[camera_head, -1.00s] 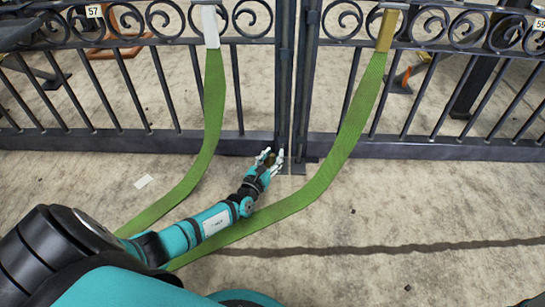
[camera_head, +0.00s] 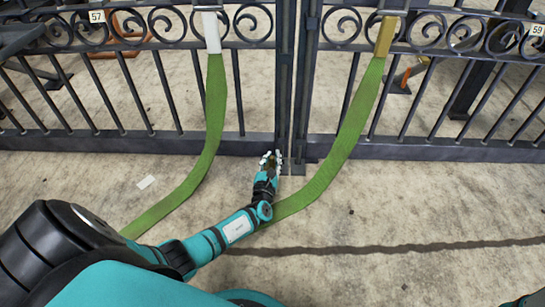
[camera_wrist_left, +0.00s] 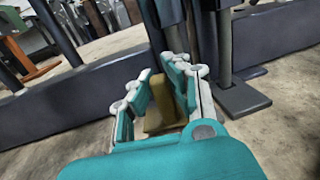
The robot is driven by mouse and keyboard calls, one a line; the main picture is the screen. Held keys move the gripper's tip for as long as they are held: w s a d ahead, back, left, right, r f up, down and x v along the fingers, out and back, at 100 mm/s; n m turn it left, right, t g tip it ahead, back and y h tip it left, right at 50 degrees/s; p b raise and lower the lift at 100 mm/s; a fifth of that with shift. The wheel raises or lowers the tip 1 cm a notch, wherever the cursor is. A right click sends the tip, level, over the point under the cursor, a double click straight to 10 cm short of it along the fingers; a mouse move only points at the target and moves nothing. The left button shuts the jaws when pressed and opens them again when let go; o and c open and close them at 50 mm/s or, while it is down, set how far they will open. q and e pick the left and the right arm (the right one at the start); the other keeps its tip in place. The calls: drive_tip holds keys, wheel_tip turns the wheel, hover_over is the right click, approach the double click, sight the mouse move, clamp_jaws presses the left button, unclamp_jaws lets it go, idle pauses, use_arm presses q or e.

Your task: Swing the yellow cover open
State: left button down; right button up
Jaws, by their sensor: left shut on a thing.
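The yellow cover (camera_wrist_left: 158,100) shows in the left wrist view as a dull yellow, block-like piece between the fingers. My left gripper (camera_head: 270,160) is shut on it, low down by the foot of the gate's middle posts. The gripper also shows in the left wrist view (camera_wrist_left: 160,92), with a row of fingertips on each side of the yellow piece. In the head view the fingers mostly hide the cover, and I cannot tell how far it is swung. My right gripper is not in view.
A dark iron gate (camera_head: 430,148) spans the back. Two green straps (camera_head: 335,160) (camera_head: 214,110) hang from a gold holder (camera_head: 387,34) and a white holder (camera_head: 211,32); one passes behind my left arm. A dark metal plate (camera_wrist_left: 240,98) lies right of the gripper. Right-hand floor is mostly clear.

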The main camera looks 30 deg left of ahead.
use_arm(q)
drive_tip(key=c, duration=1.2)
unclamp_jaws()
drive_tip(key=shift+c, duration=0.2)
